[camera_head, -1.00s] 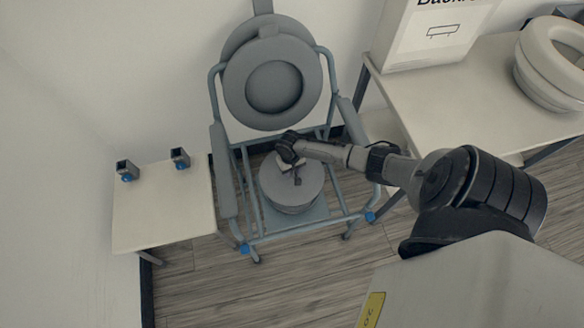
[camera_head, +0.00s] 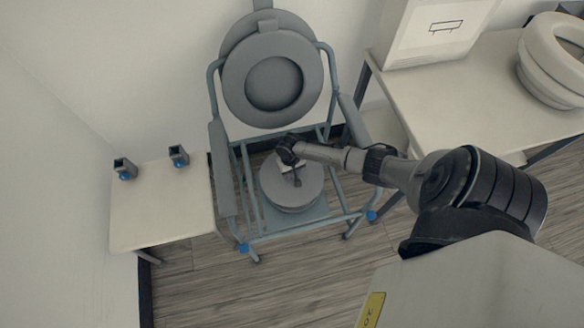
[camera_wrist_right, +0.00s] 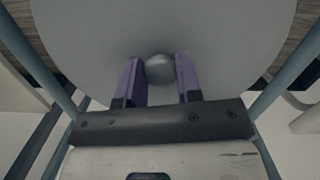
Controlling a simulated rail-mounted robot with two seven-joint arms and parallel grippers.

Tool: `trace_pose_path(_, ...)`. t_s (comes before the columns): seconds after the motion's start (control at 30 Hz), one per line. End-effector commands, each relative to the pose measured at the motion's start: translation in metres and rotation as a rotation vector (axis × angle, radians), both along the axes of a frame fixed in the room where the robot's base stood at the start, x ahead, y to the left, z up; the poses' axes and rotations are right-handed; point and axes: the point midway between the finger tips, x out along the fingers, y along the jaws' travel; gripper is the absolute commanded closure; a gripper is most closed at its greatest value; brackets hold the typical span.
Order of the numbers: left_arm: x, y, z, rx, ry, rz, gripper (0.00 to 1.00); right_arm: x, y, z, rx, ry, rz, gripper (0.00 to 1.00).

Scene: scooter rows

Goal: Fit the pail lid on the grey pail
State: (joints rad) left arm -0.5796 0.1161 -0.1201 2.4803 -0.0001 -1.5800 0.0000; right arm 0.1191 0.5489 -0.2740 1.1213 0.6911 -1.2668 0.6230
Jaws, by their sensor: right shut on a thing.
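The pail lid (camera_head: 308,190) is a flat grey disc over the grey pail (camera_head: 292,210), inside the frame of the commode chair. Only a narrow band of the pail's side shows below the lid. The lid looks about level and centred; whether its rim is fully seated I cannot tell. My right gripper (camera_head: 297,177) reaches in from the right over the lid. In the right wrist view, the gripper's purple fingers (camera_wrist_right: 161,75) are shut on the round knob (camera_wrist_right: 159,69) of the lid. My left gripper is not in view.
The blue-grey chair frame (camera_head: 332,184) surrounds the pail, with its seat ring (camera_head: 237,85) raised behind. A small white table (camera_head: 160,215) with two grey clamp-like parts stands left. A larger table (camera_head: 460,105) on the right holds a box (camera_head: 430,40) and a toilet seat riser (camera_head: 545,75).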

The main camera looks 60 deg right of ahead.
Motion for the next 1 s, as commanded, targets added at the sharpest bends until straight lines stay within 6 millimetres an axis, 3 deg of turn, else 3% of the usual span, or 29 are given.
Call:
trace_pose_path(0.4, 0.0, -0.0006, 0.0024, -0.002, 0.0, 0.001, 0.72, 0.0004, -0.0002, -0.0026, -0.001, -0.001, -0.001, 0.93)
trace_pose_path(0.43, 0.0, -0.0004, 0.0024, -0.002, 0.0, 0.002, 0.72, 0.0004, -0.0002, -0.0026, -0.001, -0.001, -0.001, 0.67)
trace_pose_path(0.7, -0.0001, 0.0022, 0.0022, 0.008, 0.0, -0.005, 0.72, 0.0001, -0.0001, -0.0027, 0.0, 0.0, -0.001, 0.41)
trace_pose_path(1.0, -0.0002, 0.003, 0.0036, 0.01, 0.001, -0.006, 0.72, 0.0, -0.0002, -0.0007, 0.0, 0.0, -0.001, 0.38)
